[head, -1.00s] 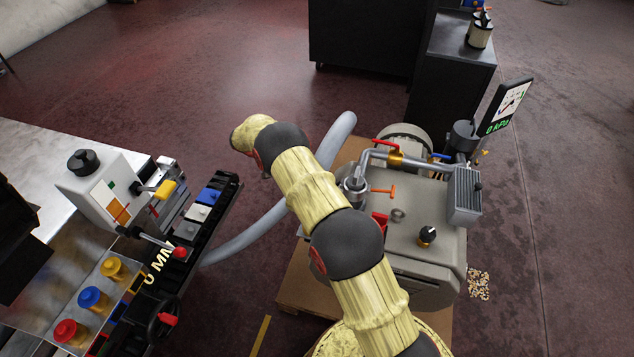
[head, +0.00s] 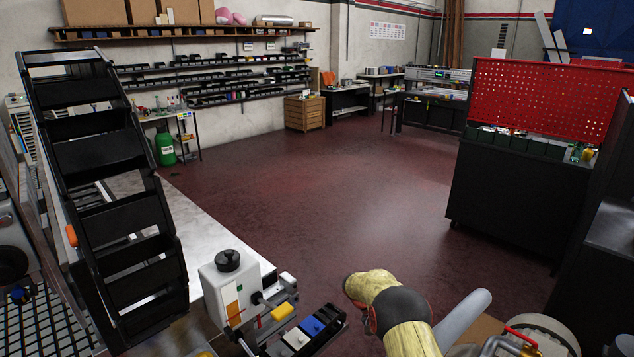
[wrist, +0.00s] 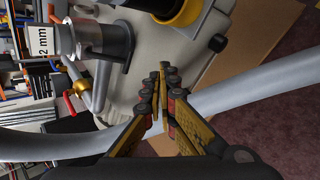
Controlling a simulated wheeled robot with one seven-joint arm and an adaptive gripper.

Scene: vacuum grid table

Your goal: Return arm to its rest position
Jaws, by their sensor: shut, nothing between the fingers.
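My gripper (wrist: 160,95) shows in the wrist view with its two yellow-and-black fingers together and nothing between them. A thick grey hose (wrist: 245,95) passes behind the fingers there. The pale pump housing (wrist: 165,55) lies beyond them, with a metal fitting marked "2 mm" (wrist: 40,42) at upper left. In the head view my yellow and black arm rises from the lower edge, right of centre. My gripper is out of sight in the head view.
In the head view, a white control box (head: 228,285) stands left of my arm. A black tiered rack (head: 110,190) is at left. A red pegboard (head: 545,100) tops a dark cabinet (head: 515,200) at right. The middle floor (head: 330,190) is clear.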

